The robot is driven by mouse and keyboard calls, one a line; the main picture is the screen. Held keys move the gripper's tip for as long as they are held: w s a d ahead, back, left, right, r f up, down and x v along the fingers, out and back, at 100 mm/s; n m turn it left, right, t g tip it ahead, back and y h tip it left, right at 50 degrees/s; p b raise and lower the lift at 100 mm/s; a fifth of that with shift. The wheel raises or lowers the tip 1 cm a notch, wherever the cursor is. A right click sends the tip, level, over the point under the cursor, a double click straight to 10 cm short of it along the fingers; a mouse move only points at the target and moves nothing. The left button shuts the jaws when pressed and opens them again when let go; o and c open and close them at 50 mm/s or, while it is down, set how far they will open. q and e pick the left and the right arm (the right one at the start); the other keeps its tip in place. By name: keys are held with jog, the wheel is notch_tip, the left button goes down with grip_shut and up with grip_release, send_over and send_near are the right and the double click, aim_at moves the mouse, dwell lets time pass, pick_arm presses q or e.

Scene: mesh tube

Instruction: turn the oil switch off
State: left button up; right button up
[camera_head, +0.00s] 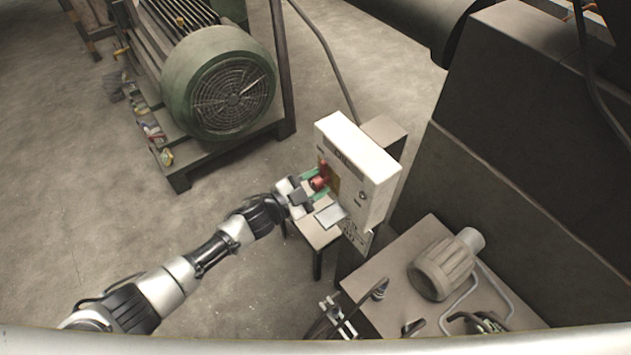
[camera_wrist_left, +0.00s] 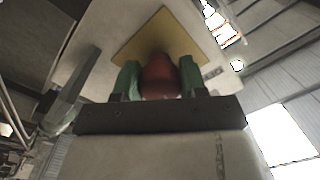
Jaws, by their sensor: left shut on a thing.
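The oil switch is a red knob (camera_wrist_left: 160,76) on a yellow plate (camera_wrist_left: 150,35), set on the front of a white box (camera_head: 362,160). In the head view the red knob (camera_head: 320,180) shows at the left face of the box. My left gripper (camera_wrist_left: 158,80) has its green fingers on both sides of the knob and is shut on it. It also shows in the head view (camera_head: 314,187), reaching in from the left. The fingers hide part of the knob, so its exact angle is hard to tell. My right gripper is not in view.
A small table (camera_head: 314,236) stands under my left gripper. A big green motor (camera_head: 219,84) stands at the back left. A grey pump unit (camera_head: 442,268) sits on a bench at the lower right. The floor at the left is clear.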

pick_arm(q)
jog(key=shift+s+f, duration=0.1)
jog(key=o, duration=0.9)
jog(key=shift+b+v, duration=1.2)
jog(key=shift+v, duration=4.2)
